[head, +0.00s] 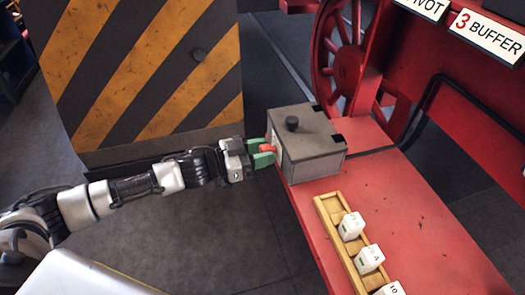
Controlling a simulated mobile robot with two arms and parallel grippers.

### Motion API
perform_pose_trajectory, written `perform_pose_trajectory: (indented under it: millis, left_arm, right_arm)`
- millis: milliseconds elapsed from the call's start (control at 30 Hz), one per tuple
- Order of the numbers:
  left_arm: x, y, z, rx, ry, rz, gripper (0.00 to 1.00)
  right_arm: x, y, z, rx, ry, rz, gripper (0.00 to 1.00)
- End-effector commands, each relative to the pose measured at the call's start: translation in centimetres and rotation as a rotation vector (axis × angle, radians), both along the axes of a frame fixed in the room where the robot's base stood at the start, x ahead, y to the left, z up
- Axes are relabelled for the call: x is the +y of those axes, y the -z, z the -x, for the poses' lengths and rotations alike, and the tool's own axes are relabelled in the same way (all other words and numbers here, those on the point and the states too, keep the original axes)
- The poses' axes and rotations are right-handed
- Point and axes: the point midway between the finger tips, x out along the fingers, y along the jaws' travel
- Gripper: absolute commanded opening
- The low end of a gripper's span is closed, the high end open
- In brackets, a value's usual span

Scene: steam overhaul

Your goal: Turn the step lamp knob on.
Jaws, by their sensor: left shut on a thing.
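A grey metal box (315,155) with a black round knob on its lid stands on the red ledge. A small red knob (268,148) sits on the box's left face. My left gripper (265,153), with green fingertips, reaches in from the left and is shut on the red knob, at the box's side. The fingers partly hide the knob, and I cannot tell which way it is turned. My right gripper is not in view.
A wooden rack (337,232) with several white labelled blocks lies on the red ledge (425,215) in front of the box. A black and yellow striped panel (150,75) stands behind my left arm. A red spoked wheel (345,65) is behind the box.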

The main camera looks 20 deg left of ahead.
Motion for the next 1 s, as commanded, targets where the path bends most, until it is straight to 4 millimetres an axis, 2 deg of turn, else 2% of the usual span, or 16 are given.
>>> perform_pose_trajectory:
  millis: [1000]
  left_arm:
    - [0.1, 0.0, -0.1, -0.749, -0.002, -0.505, 0.12]
  right_arm:
    - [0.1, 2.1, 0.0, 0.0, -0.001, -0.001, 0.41]
